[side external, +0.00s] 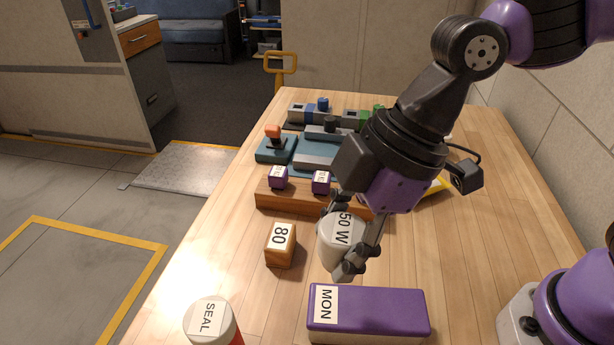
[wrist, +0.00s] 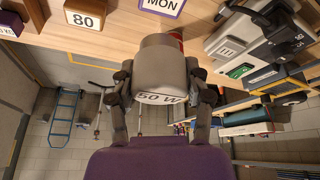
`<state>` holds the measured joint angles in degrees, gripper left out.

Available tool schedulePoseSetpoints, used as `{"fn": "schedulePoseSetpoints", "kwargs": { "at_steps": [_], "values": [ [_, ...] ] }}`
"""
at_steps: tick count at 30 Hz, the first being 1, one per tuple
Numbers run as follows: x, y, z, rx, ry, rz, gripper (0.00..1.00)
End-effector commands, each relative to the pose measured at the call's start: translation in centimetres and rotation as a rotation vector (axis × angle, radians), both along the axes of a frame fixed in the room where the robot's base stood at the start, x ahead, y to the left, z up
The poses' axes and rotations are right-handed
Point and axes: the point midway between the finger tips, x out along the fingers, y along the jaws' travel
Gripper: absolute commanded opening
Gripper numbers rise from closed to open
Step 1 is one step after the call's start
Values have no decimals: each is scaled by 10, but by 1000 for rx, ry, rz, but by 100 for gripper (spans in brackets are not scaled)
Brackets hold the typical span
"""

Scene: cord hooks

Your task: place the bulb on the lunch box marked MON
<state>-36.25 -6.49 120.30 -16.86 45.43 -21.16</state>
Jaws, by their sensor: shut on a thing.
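The bulb (side external: 335,243) is a pale grey, rounded cylinder with a "50 W" label. My gripper (side external: 347,237) is shut on it, with a finger on either side. In the wrist view the bulb (wrist: 166,70) fills the middle between the fingers. The lunch box marked MON (side external: 385,308) is a long purple box with a white label at its left end, at the front of the table. The bulb is behind the box in the side view and apart from it.
A wooden block marked 80 (side external: 280,244) stands left of the bulb. A white-lidded jar marked SEAL (side external: 210,318) stands front left. A wooden rail (side external: 270,198) with small purple labelled blocks and several devices lie farther back.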

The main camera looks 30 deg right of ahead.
Motion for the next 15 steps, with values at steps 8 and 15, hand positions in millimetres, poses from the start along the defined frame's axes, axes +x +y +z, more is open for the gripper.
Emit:
{"fn": "schedulePoseSetpoints", "kwargs": {
  "at_steps": [8, 15],
  "values": [
    [-12, -8, -36, -1, 5, 14, 14],
    [-12, -8, -71, -2, 7, 12, 14]
  ]
}}
